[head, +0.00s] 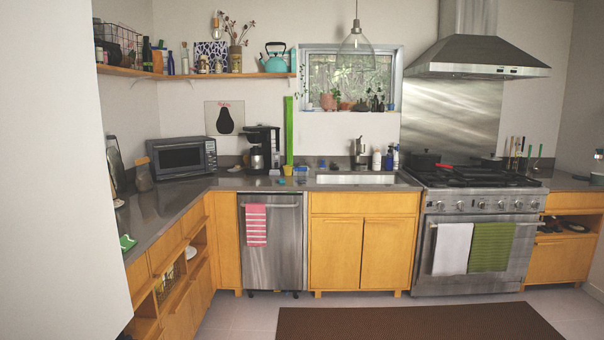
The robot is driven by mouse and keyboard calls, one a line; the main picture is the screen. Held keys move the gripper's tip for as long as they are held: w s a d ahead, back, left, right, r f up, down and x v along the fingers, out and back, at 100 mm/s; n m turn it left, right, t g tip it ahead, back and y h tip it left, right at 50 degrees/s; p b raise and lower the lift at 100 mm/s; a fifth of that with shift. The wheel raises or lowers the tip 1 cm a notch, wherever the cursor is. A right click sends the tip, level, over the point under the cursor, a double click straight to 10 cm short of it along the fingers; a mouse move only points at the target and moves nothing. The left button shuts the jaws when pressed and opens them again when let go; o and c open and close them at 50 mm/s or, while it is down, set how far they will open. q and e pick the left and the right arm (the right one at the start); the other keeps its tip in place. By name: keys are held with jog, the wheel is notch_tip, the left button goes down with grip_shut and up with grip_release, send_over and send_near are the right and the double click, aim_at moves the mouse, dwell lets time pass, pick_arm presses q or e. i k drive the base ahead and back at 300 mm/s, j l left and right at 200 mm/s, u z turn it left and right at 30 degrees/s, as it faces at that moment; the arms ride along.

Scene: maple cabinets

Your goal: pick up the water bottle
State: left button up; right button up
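I cannot make out for certain which thing is the water bottle. Several small bottles, some white and some blue (389,160), stand on the counter at the right of the sink (355,179), too small to identify. More dark bottles (147,54) stand on the wall shelf at the upper left. Neither my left gripper nor my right gripper is in view.
A white wall or panel fills the left edge. A microwave (181,157) and a coffee maker (262,149) stand on the counter (150,213). A stove (474,204) with pots stands at the right. The floor (237,316) is open, with a brown rug (420,322).

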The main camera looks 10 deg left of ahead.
aim_at(301, 164)
jog(key=i+u, duration=0.35)
jog(key=i, duration=2.05)
jog(key=j, duration=0.1)
